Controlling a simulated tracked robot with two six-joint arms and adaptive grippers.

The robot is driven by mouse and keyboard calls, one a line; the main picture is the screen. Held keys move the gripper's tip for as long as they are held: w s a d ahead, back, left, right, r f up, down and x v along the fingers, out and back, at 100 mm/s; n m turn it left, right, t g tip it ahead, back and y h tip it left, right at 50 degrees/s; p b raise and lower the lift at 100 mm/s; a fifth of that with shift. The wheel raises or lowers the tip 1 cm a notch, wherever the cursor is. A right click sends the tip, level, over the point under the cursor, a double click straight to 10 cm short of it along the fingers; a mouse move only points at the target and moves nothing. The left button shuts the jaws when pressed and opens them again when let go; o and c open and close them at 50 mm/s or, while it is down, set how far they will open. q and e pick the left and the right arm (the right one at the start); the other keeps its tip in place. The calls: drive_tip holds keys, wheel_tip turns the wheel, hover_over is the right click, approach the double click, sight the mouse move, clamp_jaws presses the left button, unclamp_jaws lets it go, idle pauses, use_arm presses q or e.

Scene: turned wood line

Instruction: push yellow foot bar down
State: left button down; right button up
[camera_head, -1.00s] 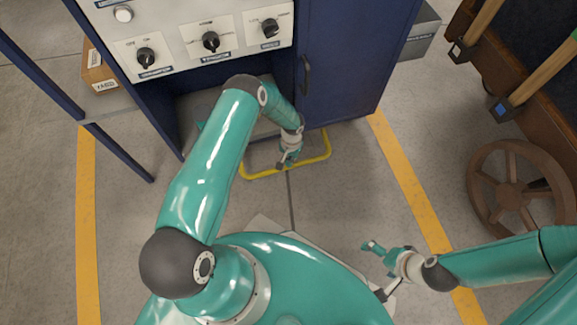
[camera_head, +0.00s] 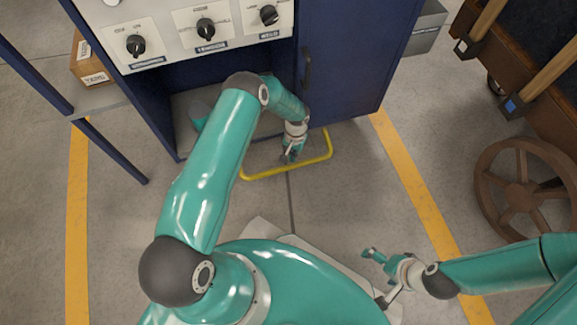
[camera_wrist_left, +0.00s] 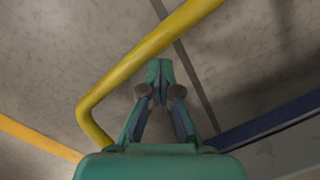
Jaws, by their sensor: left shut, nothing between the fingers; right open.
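The yellow foot bar (camera_head: 284,169) is a bent tube low at the foot of the blue cabinet, in front of its open lower bay. In the left wrist view the bar (camera_wrist_left: 140,58) runs diagonally and bends at the left. My left gripper (camera_head: 289,158) is shut and empty, inside the bar's outline as the head view shows it. In the wrist view its fingertips (camera_wrist_left: 160,70) are close beside the bar; I cannot tell whether they touch it. My right gripper (camera_head: 370,253) is open and empty over the floor at the lower right.
The blue cabinet (camera_head: 345,60) has a panel with black knobs (camera_head: 205,29) above. A cardboard box (camera_head: 90,65) sits on a shelf at left. A rusty wheel (camera_head: 522,200) and a wooden cart stand at right.

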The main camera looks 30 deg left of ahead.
use_arm(q)
drive_tip(key=shift+s+p, duration=0.45)
drive_tip(key=shift+p, duration=0.05)
drive_tip(key=s+p, duration=0.3)
drive_tip(key=shift+d+f+p, duration=0.15)
drive_tip(key=shift+d+p, duration=0.1)
drive_tip(key=shift+p, duration=0.1)
wheel_tip(320, 180, up, 10)
drive_tip(key=w+p, duration=0.2)
drive_tip(key=p, duration=0.4)
drive_tip(key=s+d+r+h+p, duration=0.1)
drive_tip(key=s+d+r+p, duration=0.2)
drive_tip(key=d+r+p, duration=0.2)
drive_tip(key=s+d+r+h+p, duration=0.2)
drive_tip(key=s+d+r+p, duration=0.2)
drive_tip(key=r+p, duration=0.4)
wheel_tip(320, 180, up, 5)
drive_tip(key=shift+s+d+r+t+p, duration=0.25)
drive_tip(key=shift+d+t+p, duration=0.15)
drive_tip(key=shift+d, duration=0.4)
